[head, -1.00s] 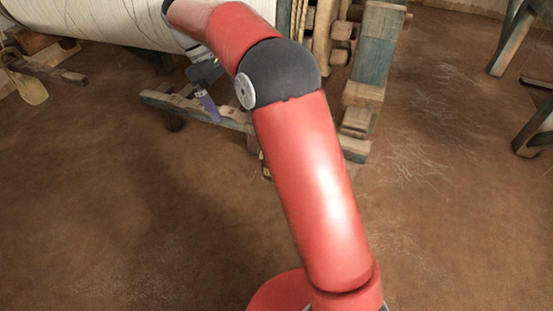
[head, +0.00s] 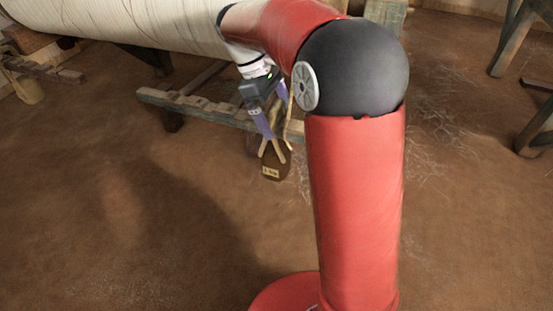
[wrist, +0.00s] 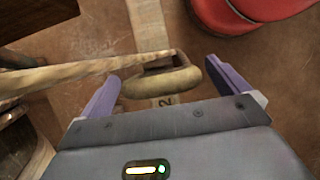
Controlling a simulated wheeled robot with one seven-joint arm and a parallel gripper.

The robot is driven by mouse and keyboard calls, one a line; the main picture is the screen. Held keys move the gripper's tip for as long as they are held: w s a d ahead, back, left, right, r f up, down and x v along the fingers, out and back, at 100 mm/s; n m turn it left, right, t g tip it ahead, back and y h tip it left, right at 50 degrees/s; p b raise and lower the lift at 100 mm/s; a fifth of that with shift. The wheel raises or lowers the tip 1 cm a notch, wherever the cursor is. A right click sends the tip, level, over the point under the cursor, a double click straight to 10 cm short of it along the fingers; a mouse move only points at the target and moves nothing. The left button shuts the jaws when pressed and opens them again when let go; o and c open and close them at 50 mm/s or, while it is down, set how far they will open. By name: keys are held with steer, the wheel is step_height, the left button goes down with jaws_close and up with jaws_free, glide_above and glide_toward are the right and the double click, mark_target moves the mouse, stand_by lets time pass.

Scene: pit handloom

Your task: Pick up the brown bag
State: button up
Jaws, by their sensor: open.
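The brown bag (head: 280,161) is small and dark, with a pale label on its front. It shows in the head view just below my gripper (head: 274,118), near the loom's low beam. In the wrist view, a rounded olive-tan shape (wrist: 160,84), which seems to be the bag's top, lies between the two purple fingers, with a gap on each side. A pale label with a dark mark shows just below it. My gripper (wrist: 162,76) is open, its fingers spread either side of this shape. The gripper body hides the lower part of the bag.
A low notched wooden beam (head: 200,106) runs behind my gripper. The large cream warp roller (head: 130,22) spans the upper left. A long tan rod or cord (wrist: 60,76) crosses from the left to the bag. Dark trestle legs (head: 512,40) stand at right. The brown floor in front is clear.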

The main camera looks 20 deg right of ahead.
steer(key=shift+x, duration=1.2)
steer(key=shift+a, duration=0.1)
steer(key=c, duration=1.7)
steer(key=shift+w+r, duration=0.1)
steer(key=shift+c, duration=0.2)
steer(key=shift+r, duration=0.1)
steer(key=shift+r+p, duration=0.65)
steer(key=shift+p, duration=0.15)
steer(key=shift+r, duration=0.1)
